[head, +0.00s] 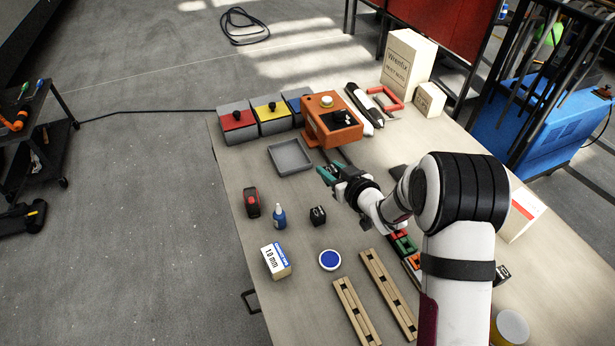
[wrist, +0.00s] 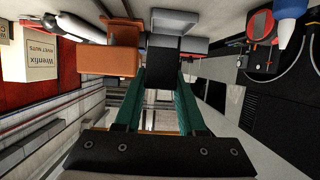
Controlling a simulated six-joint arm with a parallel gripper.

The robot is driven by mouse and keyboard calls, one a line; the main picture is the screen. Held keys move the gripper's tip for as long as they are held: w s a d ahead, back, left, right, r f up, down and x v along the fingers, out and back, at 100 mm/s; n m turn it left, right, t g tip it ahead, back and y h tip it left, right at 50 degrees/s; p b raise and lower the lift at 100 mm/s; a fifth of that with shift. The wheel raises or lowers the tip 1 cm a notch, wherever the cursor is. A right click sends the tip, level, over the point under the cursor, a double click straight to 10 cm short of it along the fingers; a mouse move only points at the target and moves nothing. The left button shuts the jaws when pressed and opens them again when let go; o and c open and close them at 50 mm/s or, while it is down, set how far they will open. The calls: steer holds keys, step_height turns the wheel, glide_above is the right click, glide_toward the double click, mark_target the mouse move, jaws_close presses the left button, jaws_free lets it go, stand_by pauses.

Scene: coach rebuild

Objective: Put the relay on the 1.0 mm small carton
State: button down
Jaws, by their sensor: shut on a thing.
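My gripper (head: 328,174) has teal fingers and is held above the table, just right of the grey tray in the head view. In the wrist view its fingertips (wrist: 162,75) are shut on a plain black block (wrist: 164,58), which looks like the relay. The head view barely shows this block behind the fingers. The 1.0 mm small carton (head: 276,261) is white with a blue edge and tan side. It stands at the table's left front, apart from my gripper, with nothing on its top.
The grey tray (head: 290,157) and orange machine (head: 331,120) lie behind. Slotted wooden rails (head: 389,295) lie at front.

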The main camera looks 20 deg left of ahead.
steer(key=s+d+r+n+g+y, duration=0.25)
steer(key=s+n+g, duration=0.2)
steer(key=s, duration=0.45)
steer(key=s+d+r+n+g+y, duration=0.1)
steer(key=s+d+r+n+g, duration=0.3)
steer(key=s, duration=0.5)
glide_above(275, 256)
steer(key=shift+g, duration=0.35)
steer(key=f, duration=0.5)
steer(key=d+f, duration=0.1)
steer(key=f, duration=0.1)
steer(key=shift+f, duration=0.4)
steer(key=f, duration=0.2)
steer(key=a+f, duration=0.1)
steer(key=f, duration=0.1)
steer(key=shift+s, duration=0.1)
steer(key=shift+f, duration=0.25)
steer(key=c, duration=0.5)
jaws_free()
steer(key=shift+f, duration=0.15)
